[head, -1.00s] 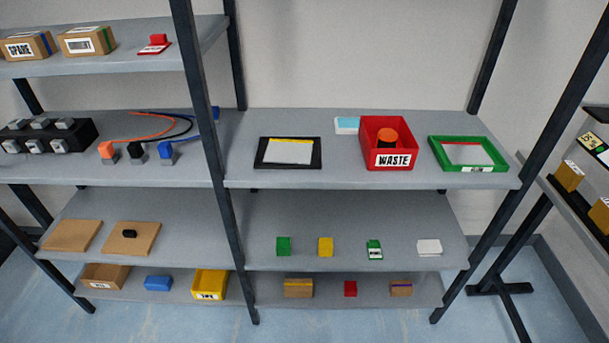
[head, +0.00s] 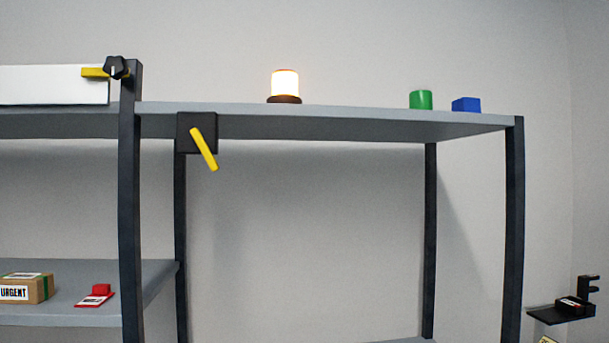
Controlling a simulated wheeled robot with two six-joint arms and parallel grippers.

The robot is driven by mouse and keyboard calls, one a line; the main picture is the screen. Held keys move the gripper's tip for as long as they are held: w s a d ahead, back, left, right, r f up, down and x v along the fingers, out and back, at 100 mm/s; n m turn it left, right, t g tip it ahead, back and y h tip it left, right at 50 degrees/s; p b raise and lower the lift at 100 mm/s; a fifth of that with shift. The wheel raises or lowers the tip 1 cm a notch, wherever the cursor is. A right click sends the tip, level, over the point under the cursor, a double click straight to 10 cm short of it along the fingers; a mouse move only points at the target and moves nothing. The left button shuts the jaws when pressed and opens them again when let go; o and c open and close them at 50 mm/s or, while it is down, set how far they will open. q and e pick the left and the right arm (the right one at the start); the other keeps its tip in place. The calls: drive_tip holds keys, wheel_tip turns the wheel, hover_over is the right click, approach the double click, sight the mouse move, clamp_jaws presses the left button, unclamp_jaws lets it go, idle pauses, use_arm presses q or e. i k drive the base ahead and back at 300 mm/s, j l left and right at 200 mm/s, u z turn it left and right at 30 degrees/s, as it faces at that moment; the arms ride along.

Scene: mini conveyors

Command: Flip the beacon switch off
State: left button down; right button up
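The beacon (head: 285,84) stands on the top shelf in the head view, glowing bright white-yellow on a dark base. Further left, a black knob (head: 116,67) sits at the top of a post beside a yellow piece (head: 95,72) on a white panel. Neither of my grippers is in view.
The top shelf (head: 350,122) also holds a green cylinder (head: 420,100) and a blue block (head: 466,104). A box marked URGENT (head: 28,288) and a red item (head: 97,295) lie on the lower left shelf. Dark posts (head: 514,220) frame the rack. The space below the lever looks clear.

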sight(196, 134)
drive_tip(key=i+l+u, duration=0.15)
drive_tip(key=u, duration=0.3)
drive_tip(key=i+l+u, duration=0.1)
drive_tip(key=l+u, duration=0.2)
drive_tip(key=u, duration=0.2)
